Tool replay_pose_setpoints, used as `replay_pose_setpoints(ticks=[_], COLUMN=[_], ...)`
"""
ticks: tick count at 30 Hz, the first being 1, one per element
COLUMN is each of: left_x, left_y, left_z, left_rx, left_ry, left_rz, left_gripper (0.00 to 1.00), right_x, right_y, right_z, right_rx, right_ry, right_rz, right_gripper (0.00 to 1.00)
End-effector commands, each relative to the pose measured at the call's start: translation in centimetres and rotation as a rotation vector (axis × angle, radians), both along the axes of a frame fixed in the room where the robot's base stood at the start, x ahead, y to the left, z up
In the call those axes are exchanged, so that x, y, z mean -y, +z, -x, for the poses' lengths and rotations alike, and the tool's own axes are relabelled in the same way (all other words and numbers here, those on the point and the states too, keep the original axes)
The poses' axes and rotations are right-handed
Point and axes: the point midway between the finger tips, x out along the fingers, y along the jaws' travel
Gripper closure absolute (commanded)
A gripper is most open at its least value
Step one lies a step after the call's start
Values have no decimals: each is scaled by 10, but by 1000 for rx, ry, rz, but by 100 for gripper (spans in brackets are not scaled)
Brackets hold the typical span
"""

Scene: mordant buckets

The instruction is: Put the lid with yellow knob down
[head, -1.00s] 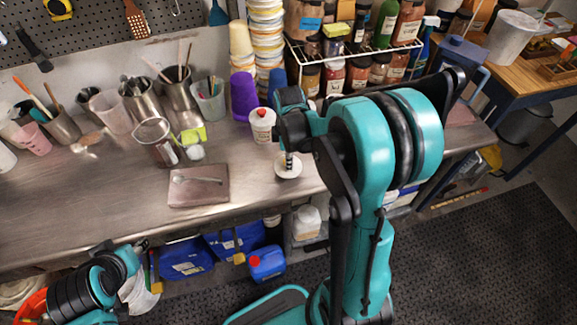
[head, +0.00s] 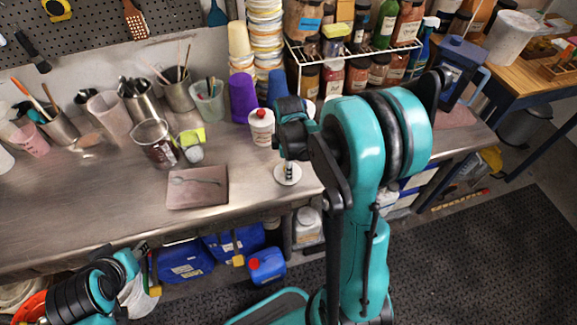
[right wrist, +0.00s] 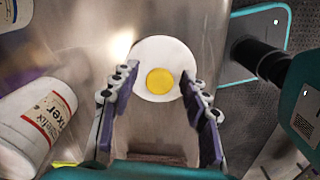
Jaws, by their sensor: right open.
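The white round lid with the yellow knob (right wrist: 159,81) lies knob up on the steel bench, near the bench's front edge. It also shows as a small white disc in the head view (head: 287,179). My right gripper (right wrist: 160,76) is open, its two fingers apart on either side of the yellow knob and clear of it. In the head view the right gripper (head: 289,168) points down just over the lid. My left arm is at the lower left of the head view, but its gripper cannot be made out.
A white bottle with a red cap (head: 261,127) stands close behind and left of the lid. A brownish slab (head: 197,188) with a spoon lies to the left. A purple cup (head: 243,98) and a wire rack of jars (head: 350,50) stand behind. The bench between slab and lid is clear.

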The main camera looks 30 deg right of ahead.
Motion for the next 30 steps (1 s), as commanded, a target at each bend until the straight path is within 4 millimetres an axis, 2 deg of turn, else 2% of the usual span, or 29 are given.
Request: replay_pose_setpoints(ticks=[5, 15, 22, 26, 30], left_x=[0, 0, 0, 0, 0], left_y=[11, 33, 38, 38, 38], left_z=[0, 0, 0, 0, 0], left_rx=[0, 0, 0, 0, 0], left_ry=[0, 0, 0, 0, 0], left_rz=[0, 0, 0, 0, 0], left_gripper=[60, 60, 60, 60, 60], right_x=[0, -1, -2, -14, -40], right_y=[26, 99, 122, 135, 157], right_z=[0, 2, 2, 12, 35], right_rx=[0, 0, 4, 53, 178], right_ry=[0, 0, -7, -89, -299], right_rz=[0, 0, 1, 8, -2], right_gripper=[54, 54, 54, 54, 54])
